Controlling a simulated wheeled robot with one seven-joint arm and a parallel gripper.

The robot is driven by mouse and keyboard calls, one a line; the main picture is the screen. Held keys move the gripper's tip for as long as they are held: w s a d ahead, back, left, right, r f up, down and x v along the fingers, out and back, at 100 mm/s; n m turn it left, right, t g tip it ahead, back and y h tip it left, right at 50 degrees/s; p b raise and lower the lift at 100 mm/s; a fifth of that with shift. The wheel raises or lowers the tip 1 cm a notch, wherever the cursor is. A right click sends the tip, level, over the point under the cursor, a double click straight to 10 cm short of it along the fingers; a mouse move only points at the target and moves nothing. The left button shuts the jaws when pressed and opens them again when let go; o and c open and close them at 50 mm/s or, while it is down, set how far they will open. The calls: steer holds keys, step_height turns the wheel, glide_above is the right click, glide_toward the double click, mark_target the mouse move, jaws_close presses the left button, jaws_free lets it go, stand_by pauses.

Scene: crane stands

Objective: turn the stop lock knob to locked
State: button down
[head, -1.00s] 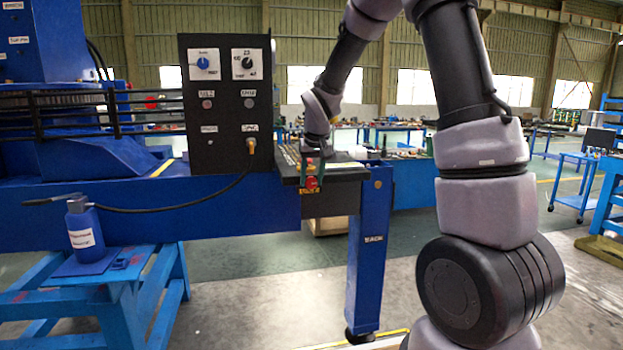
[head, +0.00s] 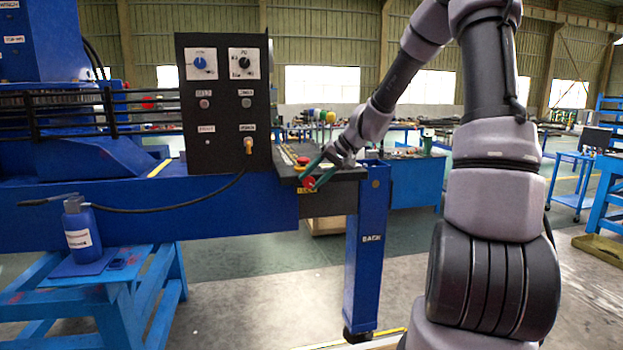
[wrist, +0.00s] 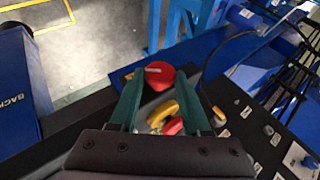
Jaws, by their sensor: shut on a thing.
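The stop lock knob is a red knob on the front end of the dark control ledge; it shows in the head view (head: 308,183) and in the wrist view (wrist: 159,74). A yellow label (head: 306,190) lies beside it. My gripper (head: 312,178) reaches down to it from the upper right with its green fingers. In the wrist view my gripper (wrist: 160,78) has a fingertip on each side of the red knob and is shut on it. The fingers hide parts of the knob's sides. Whether the knob stands at locked cannot be read.
The black switch panel (head: 224,105) rises left of the gripper. A blue leg (head: 367,255) stands below the ledge.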

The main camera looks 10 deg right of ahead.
steer(key=shift+d+f+m+t+y, duration=0.1)
steer(key=shift+f+m+t+y, duration=0.3)
steer(key=shift+y, duration=1.15)
steer(key=shift+d+f+m+t+y, duration=0.15)
steer(key=shift+m+y, duration=0.4)
steer(key=shift+y, duration=0.95)
steer(key=shift+d+f+m+t+y, duration=0.15)
steer(key=shift+m+t+y, duration=0.25)
steer(key=shift+y, duration=1.15)
steer(key=shift+a+f, duration=0.1)
steer(key=shift+c, duration=1.8)
jaws_free()
steer(key=shift+t, duration=0.25)
steer(key=v, duration=1)
steer(key=shift+d, duration=0.4)
steer(key=shift+s, duration=0.1)
